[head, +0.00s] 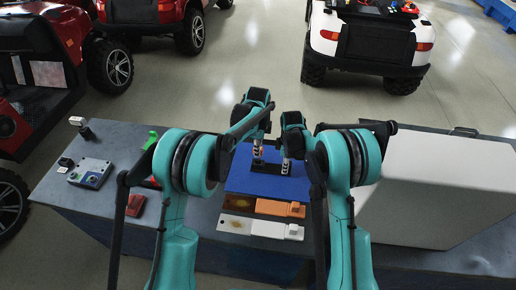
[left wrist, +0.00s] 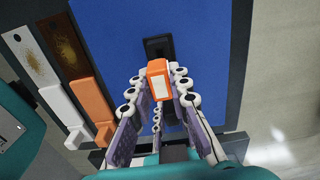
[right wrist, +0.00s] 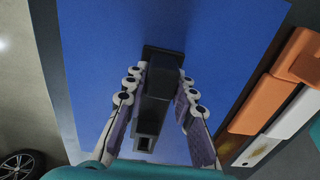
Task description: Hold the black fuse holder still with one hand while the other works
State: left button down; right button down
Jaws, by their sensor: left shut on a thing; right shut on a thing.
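The black fuse holder (right wrist: 153,108) lies on the blue mat (right wrist: 95,60). My right gripper (right wrist: 162,76) has its fingers on both sides of the holder, shut on it. Part of the holder (left wrist: 158,46) also shows in the left wrist view, just beyond an orange block (left wrist: 159,80) with a pale edge. My left gripper (left wrist: 158,74) is shut on this orange block, close to the holder. Whether the block touches the holder cannot be told. In the head view both grippers, left (head: 257,156) and right (head: 287,158), are close together over the mat.
An orange piece (head: 280,209) and a white piece (head: 272,229) lie at the mat's near side. A grey box with buttons (head: 90,173) and a red object (head: 136,204) are on the left. A large white case (head: 437,195) takes up the right of the bench.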

jog(key=c, duration=1.2)
grip_release()
jog(key=shift+r, duration=0.15)
